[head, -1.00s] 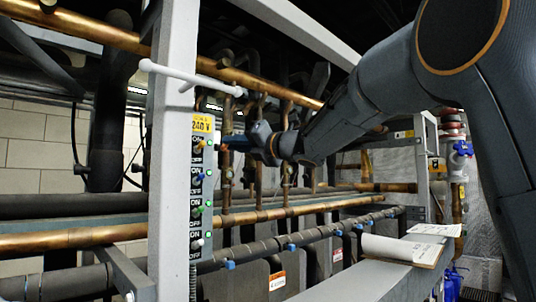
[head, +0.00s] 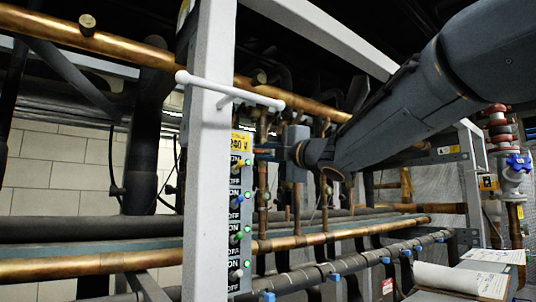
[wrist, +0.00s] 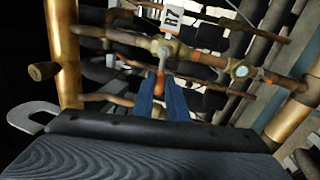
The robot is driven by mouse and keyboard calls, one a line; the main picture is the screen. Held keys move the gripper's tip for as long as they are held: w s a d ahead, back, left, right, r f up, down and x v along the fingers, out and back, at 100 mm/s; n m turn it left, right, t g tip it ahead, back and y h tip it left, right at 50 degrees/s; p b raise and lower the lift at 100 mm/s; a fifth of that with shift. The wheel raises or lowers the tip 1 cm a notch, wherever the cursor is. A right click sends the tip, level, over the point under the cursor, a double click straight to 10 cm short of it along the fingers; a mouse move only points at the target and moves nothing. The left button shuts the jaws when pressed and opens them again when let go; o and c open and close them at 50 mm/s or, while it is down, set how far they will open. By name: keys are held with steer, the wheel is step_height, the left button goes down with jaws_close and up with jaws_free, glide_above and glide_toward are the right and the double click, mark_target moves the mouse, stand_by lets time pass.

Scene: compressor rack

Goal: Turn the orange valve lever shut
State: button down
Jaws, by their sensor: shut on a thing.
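The orange valve lever (wrist: 160,82) shows in the wrist view, below a brass valve body (wrist: 165,50) on a thin copper pipe. The blue fingers of my gripper (wrist: 161,94) are closed on the lever, one on each side. The fingers hide the lever's lower part. In the head view my gripper (head: 270,151) is behind the switch panel's right edge, among the thin vertical pipes. A small bit of orange (head: 262,151) shows at its tip there. The valve body is hard to make out in the head view.
A white-grey post (head: 208,150) with a white handle bar (head: 230,90) and a switch panel (head: 240,205) stand close left of my gripper. Thick copper pipes (head: 130,262) run across below. A tag marked R7 (wrist: 171,19) hangs above the valve. An open notebook (head: 460,280) lies at lower right.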

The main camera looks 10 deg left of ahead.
steer(key=shift+r+m, duration=0.3)
steer(key=shift+m, duration=0.3)
steer(key=c, duration=1.7)
jaws_free()
steer(key=shift+c, duration=0.2)
steer(key=shift+f, duration=0.1)
steer(key=b+v, duration=0.2)
steer(key=v, duration=0.5)
steer(key=shift+s+d, duration=0.2)
steer(key=shift+s, duration=0.15)
